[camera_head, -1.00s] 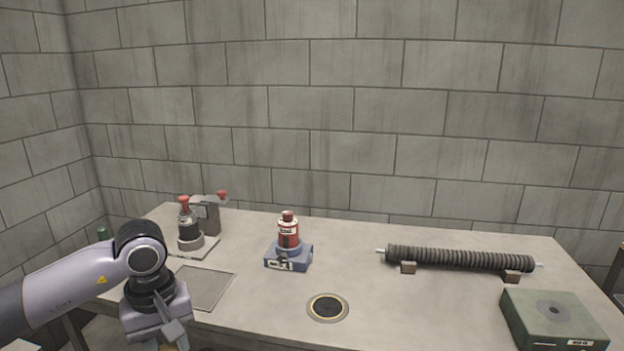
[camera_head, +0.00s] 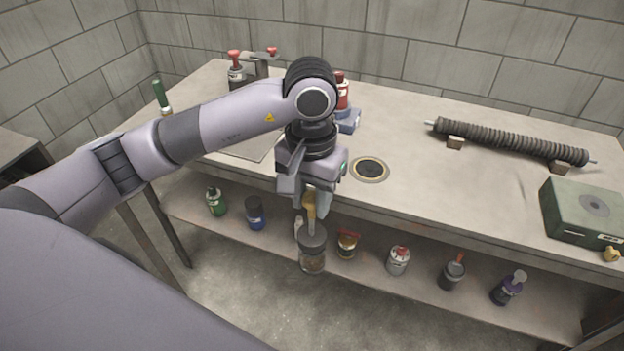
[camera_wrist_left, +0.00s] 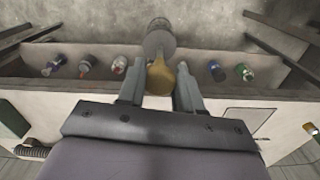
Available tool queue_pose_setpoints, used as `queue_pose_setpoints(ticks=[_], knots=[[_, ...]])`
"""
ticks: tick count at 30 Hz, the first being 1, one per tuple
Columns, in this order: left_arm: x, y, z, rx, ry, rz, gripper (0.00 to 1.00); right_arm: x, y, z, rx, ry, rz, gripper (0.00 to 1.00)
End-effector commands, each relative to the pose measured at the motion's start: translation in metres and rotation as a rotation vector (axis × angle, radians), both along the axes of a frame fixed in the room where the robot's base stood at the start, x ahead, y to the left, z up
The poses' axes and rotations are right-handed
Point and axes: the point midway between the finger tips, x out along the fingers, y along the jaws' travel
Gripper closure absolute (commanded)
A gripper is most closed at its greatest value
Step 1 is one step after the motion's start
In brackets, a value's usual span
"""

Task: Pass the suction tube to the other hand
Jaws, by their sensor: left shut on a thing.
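My left gripper (camera_head: 308,192) is shut on a tan handle, which I take to be the suction tube (camera_head: 312,244). Below the handle it widens to a grey collar and a see-through, mesh-like cylinder. It hangs roughly upright in front of the table's front edge, in line with the lower shelf. In the left wrist view, the tan handle of the suction tube (camera_wrist_left: 160,77) sits between the two fingers of my left gripper (camera_wrist_left: 159,82), with the grey collar and cylinder beyond. My right gripper is not in view.
The table (camera_head: 430,190) holds a dark ribbed tube (camera_head: 510,140) on two blocks, a green box (camera_head: 585,212), a round ringed plate (camera_head: 369,169) and a red bottle (camera_head: 342,92), partly behind my arm. Several bottles, one green (camera_head: 215,202), stand on the shelf below.

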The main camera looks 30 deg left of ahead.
Motion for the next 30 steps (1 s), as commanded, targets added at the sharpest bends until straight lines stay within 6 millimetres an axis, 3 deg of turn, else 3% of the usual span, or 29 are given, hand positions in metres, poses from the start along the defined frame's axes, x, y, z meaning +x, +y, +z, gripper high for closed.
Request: queue_pose_setpoints(ticks=[15,23,27,30], knots=[[-0.002,-0.119,0.062,0.0,-0.005,-0.09,1.0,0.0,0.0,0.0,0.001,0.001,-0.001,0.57],[-0.002,-0.151,0.078,0.001,-0.002,-0.113,1.0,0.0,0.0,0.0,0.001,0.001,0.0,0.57],[-0.002,-0.156,0.08,0.001,-0.002,-0.116,1.0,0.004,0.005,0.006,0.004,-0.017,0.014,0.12],[-0.003,-0.157,0.08,0.001,-0.001,-0.116,1.0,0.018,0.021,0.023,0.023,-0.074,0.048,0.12]])
